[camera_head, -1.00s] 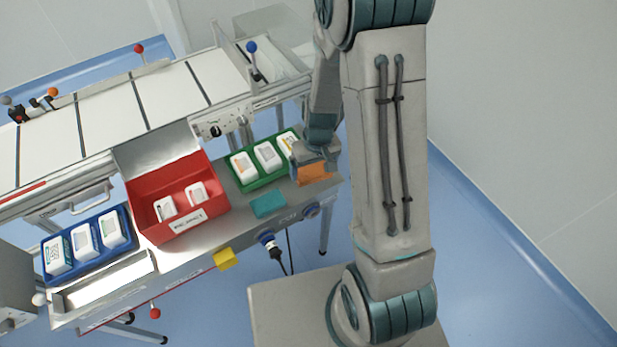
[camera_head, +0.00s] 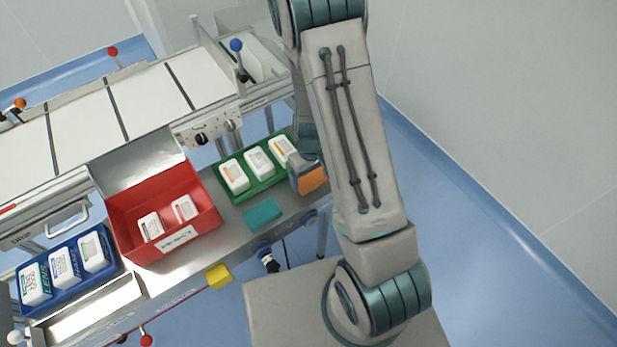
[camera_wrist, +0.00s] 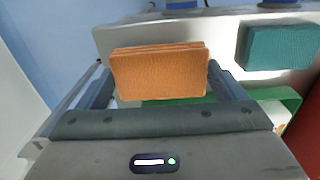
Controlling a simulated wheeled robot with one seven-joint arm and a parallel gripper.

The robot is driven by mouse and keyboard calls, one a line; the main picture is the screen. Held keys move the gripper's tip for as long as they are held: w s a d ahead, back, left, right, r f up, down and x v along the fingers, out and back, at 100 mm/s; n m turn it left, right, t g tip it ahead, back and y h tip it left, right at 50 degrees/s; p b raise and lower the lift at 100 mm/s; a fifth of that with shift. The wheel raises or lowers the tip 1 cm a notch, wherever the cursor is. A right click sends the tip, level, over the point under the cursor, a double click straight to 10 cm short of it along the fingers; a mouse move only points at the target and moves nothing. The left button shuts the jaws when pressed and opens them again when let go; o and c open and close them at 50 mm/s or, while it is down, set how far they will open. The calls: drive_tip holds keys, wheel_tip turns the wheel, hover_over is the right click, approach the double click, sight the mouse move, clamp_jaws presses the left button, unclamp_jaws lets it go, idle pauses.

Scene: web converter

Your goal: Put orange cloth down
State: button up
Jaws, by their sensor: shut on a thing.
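The orange cloth (camera_wrist: 160,75) is a folded, flat block held between the two fingers of my gripper (camera_wrist: 160,85) in the wrist view. In the head view the orange cloth (camera_head: 314,179) shows partly beside my gripper (camera_head: 302,178), at the right end of the steel bench. My arm hides part of it. In the wrist view the cloth is over or near the bench surface; I cannot tell whether it touches. A teal cloth (camera_head: 263,215) lies flat on the bench to the left of it, and also shows in the wrist view (camera_wrist: 280,46).
A green tray (camera_head: 228,191) with several white packs is just left of my gripper. A red bin (camera_head: 190,228) and a blue tray (camera_head: 70,298) stand farther left. A yellow block (camera_head: 218,276) is at the front edge. Bare steel lies around the teal cloth.

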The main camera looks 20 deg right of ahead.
drive_tip(key=shift+a+f+b, duration=0.15)
drive_tip(key=shift+f+b, duration=0.5)
drive_tip(key=shift+f, duration=0.35)
drive_tip(key=shift+a+f+b, duration=0.15)
drive_tip(key=shift+f+b, duration=0.5)
drive_tip(key=shift+f, duration=0.3)
drive_tip(key=shift+f, duration=0.2)
drive_tip(key=o, duration=0.6)
drive_tip(key=shift+r, duration=0.15)
wheel_tip(320, 180, up, 12)
drive_tip(key=shift+r+p, duration=0.1)
drive_tip(key=shift+p, duration=0.4)
wheel_tip(320, 180, up, 12)
drive_tip(key=m+t+y, duration=0.1)
drive_tip(key=m, duration=0.1)
hover_over(310, 177)
drive_tip(key=s+a, duration=0.1)
drive_tip(key=s, duration=0.4)
drive_tip(key=s+r, duration=0.2)
drive_tip(key=s, duration=0.1)
drive_tip(key=s+r+m+t, duration=0.1)
drive_tip(key=s+r, duration=0.2)
drive_tip(key=s+r+t, duration=0.1)
drive_tip(key=s+r, duration=0.1)
drive_tip(key=s, duration=0.1)
drive_tip(key=shift+s+d+r+h, duration=0.1)
drive_tip(key=shift+d+r+h, duration=0.2)
drive_tip(key=shift+d+h, duration=0.1)
